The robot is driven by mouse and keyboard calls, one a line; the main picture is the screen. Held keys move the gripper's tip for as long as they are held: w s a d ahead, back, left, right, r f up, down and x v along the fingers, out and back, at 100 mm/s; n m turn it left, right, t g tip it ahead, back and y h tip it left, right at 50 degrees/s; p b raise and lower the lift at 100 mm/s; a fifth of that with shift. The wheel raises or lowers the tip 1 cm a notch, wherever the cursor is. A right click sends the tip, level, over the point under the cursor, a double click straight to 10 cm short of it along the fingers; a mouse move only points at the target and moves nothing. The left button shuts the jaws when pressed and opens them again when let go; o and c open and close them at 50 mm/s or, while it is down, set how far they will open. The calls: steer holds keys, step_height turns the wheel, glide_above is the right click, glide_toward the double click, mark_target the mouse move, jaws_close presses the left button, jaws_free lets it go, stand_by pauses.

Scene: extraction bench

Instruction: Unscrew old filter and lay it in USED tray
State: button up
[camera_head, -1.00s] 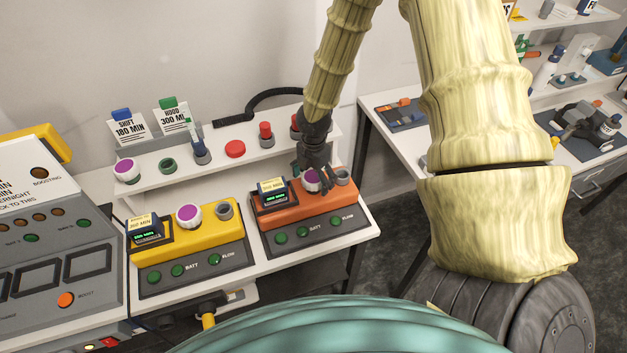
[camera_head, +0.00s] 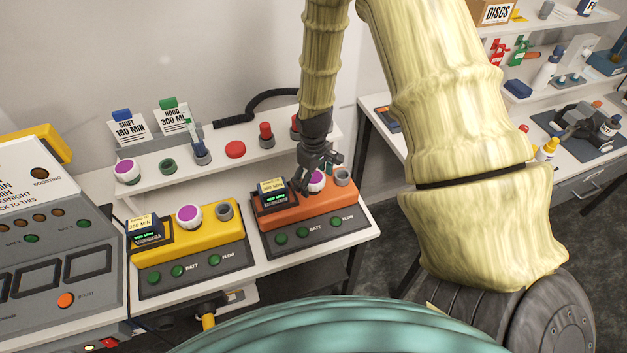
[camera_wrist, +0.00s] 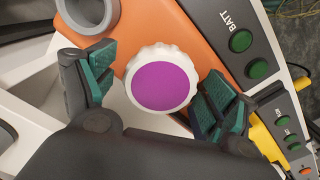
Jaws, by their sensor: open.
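The filter on the orange unit is a white ribbed cap with a purple face (camera_wrist: 160,86). In the head view the same filter (camera_head: 316,181) is partly hidden by my gripper. It sits on the orange unit (camera_head: 302,203), beside a grey ring port (camera_head: 342,176). My gripper (camera_head: 314,185) is open above the unit. In the wrist view its teal-padded fingers (camera_wrist: 154,90) stand on either side of the filter, with a gap on the left; whether the right finger touches it I cannot tell. I cannot make out a tray marked USED.
A yellow unit (camera_head: 195,235) with a similar purple-faced filter (camera_head: 189,217) stands to the left. The shelf behind holds another purple-faced cap (camera_head: 127,171), a green ring (camera_head: 168,165) and red parts (camera_head: 235,149). A second bench (camera_head: 575,172) stands at right.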

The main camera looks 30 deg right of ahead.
steer(key=m, duration=0.4)
steer(key=shift+m, duration=0.4)
steer(key=m, duration=0.4)
